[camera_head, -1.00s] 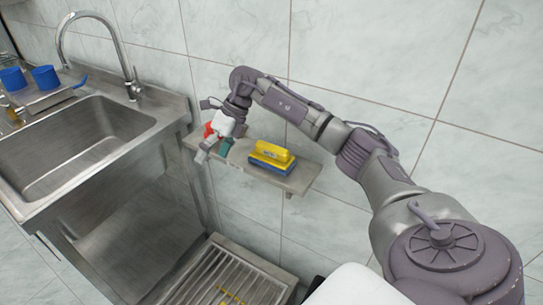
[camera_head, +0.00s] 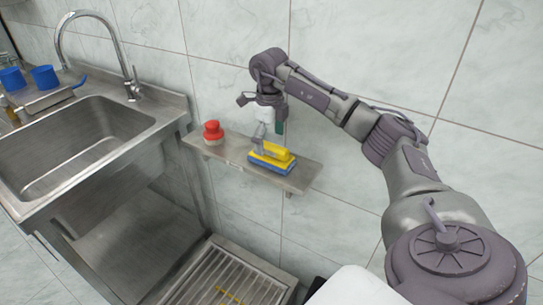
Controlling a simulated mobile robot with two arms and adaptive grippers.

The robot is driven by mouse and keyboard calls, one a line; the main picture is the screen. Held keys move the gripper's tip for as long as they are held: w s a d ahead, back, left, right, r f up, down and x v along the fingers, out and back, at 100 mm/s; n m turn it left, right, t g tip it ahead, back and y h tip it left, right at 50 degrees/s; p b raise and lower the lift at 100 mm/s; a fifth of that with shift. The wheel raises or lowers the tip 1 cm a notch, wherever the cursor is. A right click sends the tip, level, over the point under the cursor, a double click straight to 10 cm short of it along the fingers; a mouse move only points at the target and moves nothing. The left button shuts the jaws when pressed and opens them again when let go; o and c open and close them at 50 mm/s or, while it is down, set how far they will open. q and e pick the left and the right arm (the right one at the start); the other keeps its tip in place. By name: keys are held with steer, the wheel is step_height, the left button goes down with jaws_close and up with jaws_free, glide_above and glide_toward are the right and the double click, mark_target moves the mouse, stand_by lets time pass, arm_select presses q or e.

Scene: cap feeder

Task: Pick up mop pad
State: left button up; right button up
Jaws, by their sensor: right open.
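The mop pad (camera_head: 279,162), a yellow block with a handle on a blue base, lies on the narrow metal wall shelf (camera_head: 227,150). My right gripper (camera_head: 269,137) is open, pointing down just above the pad's left and back part. One finger overlaps the pad's left end in the picture; I cannot tell whether it touches. My left gripper is not in view.
A red object with a pale base (camera_head: 212,133) stands on the shelf's left part. A steel sink (camera_head: 90,140) with a curved faucet (camera_head: 100,40) is at the left. Blue cups (camera_head: 45,76) stand behind it. A slatted metal grate (camera_head: 228,280) lies below.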

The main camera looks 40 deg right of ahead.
mark_target(272, 154)
steer(key=f, duration=0.4)
steer(key=shift+s+d+p, duration=0.2)
steer(key=shift+s+p, duration=0.1)
steer(key=shift+f, duration=0.5)
steer(key=c, duration=1.3)
steer(key=shift+w+r, duration=0.1)
steer(key=shift+r, duration=0.05)
step_height(272, 154, up, 4)
steer(key=shift+r+b, duration=0.1)
steer(key=shift+b, duration=0.2)
steer(key=s+a+r, duration=0.1)
steer(key=s+r, duration=0.1)
steer(key=s, duration=0.1)
steer(key=s+a+r+b, duration=0.1)
steer(key=s+a+r, duration=0.1)
steer(key=s, duration=0.2)
steer(key=s+a+r, duration=0.1)
steer(key=s+r, duration=0.1)
steer(key=s, duration=0.2)
steer(key=shift+a+r, duration=0.2)
steer(key=shift+r, duration=0.1)
